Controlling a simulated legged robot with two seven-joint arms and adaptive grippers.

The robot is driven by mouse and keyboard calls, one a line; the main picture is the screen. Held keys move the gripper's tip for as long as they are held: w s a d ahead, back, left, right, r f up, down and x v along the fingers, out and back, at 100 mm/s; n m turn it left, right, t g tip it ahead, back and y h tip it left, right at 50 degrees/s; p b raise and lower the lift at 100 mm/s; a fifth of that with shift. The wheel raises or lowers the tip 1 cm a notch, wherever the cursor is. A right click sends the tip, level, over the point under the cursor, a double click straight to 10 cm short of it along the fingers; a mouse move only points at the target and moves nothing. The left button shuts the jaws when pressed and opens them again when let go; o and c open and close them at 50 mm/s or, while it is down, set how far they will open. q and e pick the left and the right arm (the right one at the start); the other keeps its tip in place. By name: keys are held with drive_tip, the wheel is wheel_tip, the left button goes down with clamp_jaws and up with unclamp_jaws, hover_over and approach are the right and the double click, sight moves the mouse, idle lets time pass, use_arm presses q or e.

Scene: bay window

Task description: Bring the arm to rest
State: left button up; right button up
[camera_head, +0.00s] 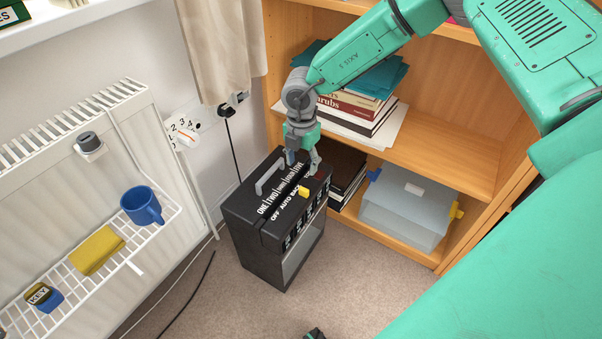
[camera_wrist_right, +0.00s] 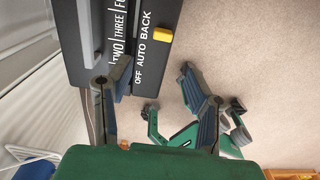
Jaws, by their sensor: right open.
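My right arm (camera_head: 362,52) reaches in from the upper right, elbow bent, with its wrist pointing down. My right gripper (camera_head: 303,163) is open and empty above the lettered top of a black box-shaped unit (camera_head: 262,240); I cannot tell the exact gap. In the right wrist view, its fingers (camera_wrist_right: 153,72) stand apart, with the unit's lettered edge and yellow knob (camera_wrist_right: 163,34) beyond them and carpet between. A small dark-and-green piece (camera_head: 315,333) at the bottom edge may be part of my left gripper; its jaws cannot be made out.
A wooden shelf unit (camera_head: 450,150) with books (camera_head: 365,110) and a clear plastic box (camera_head: 405,212) stands close to the arm. A white radiator (camera_head: 60,170) with a rack holding a blue mug (camera_head: 142,206) and yellow sponge (camera_head: 96,250) is at left. Carpet (camera_head: 240,310) is free in front.

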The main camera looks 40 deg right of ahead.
drive_tip(key=shift+d+r, duration=0.2)
drive_tip(key=shift+d, duration=0.05)
drive_tip(key=shift+a, duration=0.1)
drive_tip(key=shift+a+r, duration=0.1)
drive_tip(key=shift+a, duration=0.15)
